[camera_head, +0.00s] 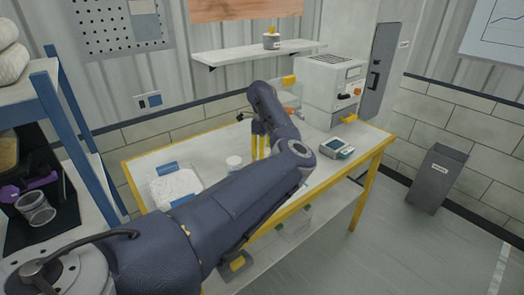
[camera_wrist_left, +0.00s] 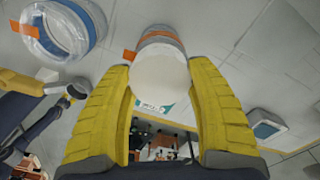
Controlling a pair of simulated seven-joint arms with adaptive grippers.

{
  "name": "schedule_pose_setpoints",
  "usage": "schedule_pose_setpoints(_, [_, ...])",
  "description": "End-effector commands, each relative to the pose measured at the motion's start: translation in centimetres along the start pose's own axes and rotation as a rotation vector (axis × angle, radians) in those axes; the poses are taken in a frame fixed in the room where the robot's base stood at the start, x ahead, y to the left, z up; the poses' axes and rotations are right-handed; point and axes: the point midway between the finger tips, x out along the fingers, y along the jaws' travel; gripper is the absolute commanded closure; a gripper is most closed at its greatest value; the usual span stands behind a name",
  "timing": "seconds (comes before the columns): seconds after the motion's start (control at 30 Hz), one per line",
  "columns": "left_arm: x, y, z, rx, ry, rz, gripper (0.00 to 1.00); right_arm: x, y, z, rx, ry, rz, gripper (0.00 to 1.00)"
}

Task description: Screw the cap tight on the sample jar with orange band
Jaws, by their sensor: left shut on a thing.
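My left gripper (camera_head: 260,146) points down over the workbench, partly hidden by my own arm. In the left wrist view its two yellow fingers (camera_wrist_left: 161,110) are closed on a white round cap (camera_wrist_left: 160,82). Just beyond the cap is the sample jar (camera_wrist_left: 158,35), with an orange band and a blue-grey rim or band. The cap covers most of the jar, and I cannot tell whether it is seated or how tight it is. In the head view the held cap and jar are hidden.
A small white-topped container (camera_head: 234,163) and a white tray (camera_head: 158,198) with blue ends are left of the gripper. A ring-like blue-rimmed item (camera_wrist_left: 62,32) is at the wrist view's upper left. A small device (camera_head: 336,148) is to the right, before a white machine (camera_head: 325,88).

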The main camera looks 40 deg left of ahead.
Motion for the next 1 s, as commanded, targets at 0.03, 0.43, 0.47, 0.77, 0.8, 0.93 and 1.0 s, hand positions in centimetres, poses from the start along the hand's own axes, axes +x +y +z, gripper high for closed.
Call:
schedule_pose_setpoints(0.03, [0.0, 0.0, 0.0, 0.0, 0.0, 0.0, 0.41, 0.0, 0.0, 0.0, 0.0, 0.0, 0.0, 0.56])
schedule_pose_setpoints(0.43, [0.0, 0.0, 0.0, 0.0, 0.0, 0.0, 0.17, 0.0, 0.0, 0.0, 0.0, 0.0, 0.0, 0.56])
schedule_pose_setpoints(0.47, [0.0, 0.0, 0.0, 0.0, 0.0, 0.0, 0.17, 0.0, 0.1, 0.1, 0.0, -0.001, 0.001, 0.56])
schedule_pose_setpoints(0.77, [-2.7, -0.1, 0.0, -0.001, 0.001, -0.004, 0.17, 0.0, 0.1, 0.0, 0.0, 0.0, 0.001, 0.56])
schedule_pose_setpoints(0.8, [-3.4, -0.1, 0.0, -0.001, 0.001, -0.004, 0.17, 0.0, 0.1, 0.0, 0.0, 0.0, 0.001, 0.56])
schedule_pose_setpoints(0.93, [-5.8, -0.1, -0.1, -0.001, 0.002, -0.004, 0.17, 0.0, 0.1, 0.0, 0.0, 0.0, 0.001, 0.56])
schedule_pose_setpoints(1.0, [-7.0, -0.1, 0.0, 0.0, 0.001, -0.003, 0.17, 0.0, 0.1, 0.0, 0.0, 0.0, 0.0, 0.56])
